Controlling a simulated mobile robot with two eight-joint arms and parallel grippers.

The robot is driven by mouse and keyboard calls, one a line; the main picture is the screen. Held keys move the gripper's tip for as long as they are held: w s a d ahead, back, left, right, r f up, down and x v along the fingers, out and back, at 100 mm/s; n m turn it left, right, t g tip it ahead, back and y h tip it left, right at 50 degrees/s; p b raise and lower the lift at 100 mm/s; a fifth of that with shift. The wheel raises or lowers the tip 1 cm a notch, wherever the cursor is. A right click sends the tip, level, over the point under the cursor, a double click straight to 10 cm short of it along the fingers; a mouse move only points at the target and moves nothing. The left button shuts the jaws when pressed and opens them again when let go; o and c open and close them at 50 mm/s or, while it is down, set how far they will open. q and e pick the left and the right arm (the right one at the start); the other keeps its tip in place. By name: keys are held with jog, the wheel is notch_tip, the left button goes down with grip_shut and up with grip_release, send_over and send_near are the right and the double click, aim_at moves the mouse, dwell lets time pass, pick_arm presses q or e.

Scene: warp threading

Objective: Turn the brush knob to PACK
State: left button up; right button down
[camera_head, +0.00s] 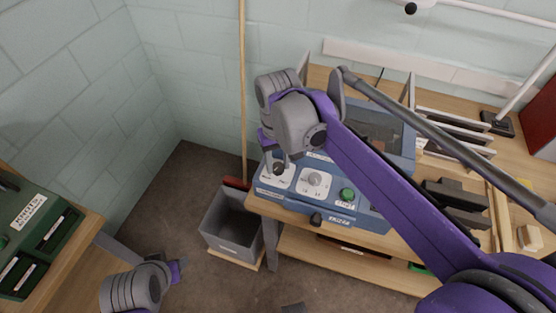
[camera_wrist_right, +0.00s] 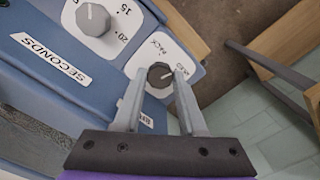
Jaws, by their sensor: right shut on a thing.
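The brush knob (camera_wrist_right: 160,75) is a small dark round knob on a white label plate at the end of the blue machine (camera_head: 330,208). PACK is printed just above it in the right wrist view, and another partly hidden word is printed below right. A pale mark shows on its face; I cannot tell exactly where it points. My right gripper (camera_wrist_right: 156,84) is shut on the knob, one finger on each side. In the head view the right gripper (camera_head: 272,163) reaches down onto the machine's left end.
A white SECONDS dial (camera_head: 315,179) is beside the knob, then a green button (camera_head: 347,194). A grey bin (camera_head: 232,228) stands on the floor left of the wooden bench. A wooden pole (camera_head: 243,90) leans at the wall. A green machine (camera_head: 35,240) is at far left.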

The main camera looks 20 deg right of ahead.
jog(key=n, duration=0.6)
jog(key=shift+p, duration=0.4)
jog(key=n, duration=0.6)
jog(key=shift+n, duration=0.3)
jog(key=shift+c, duration=2.4)
grip_release()
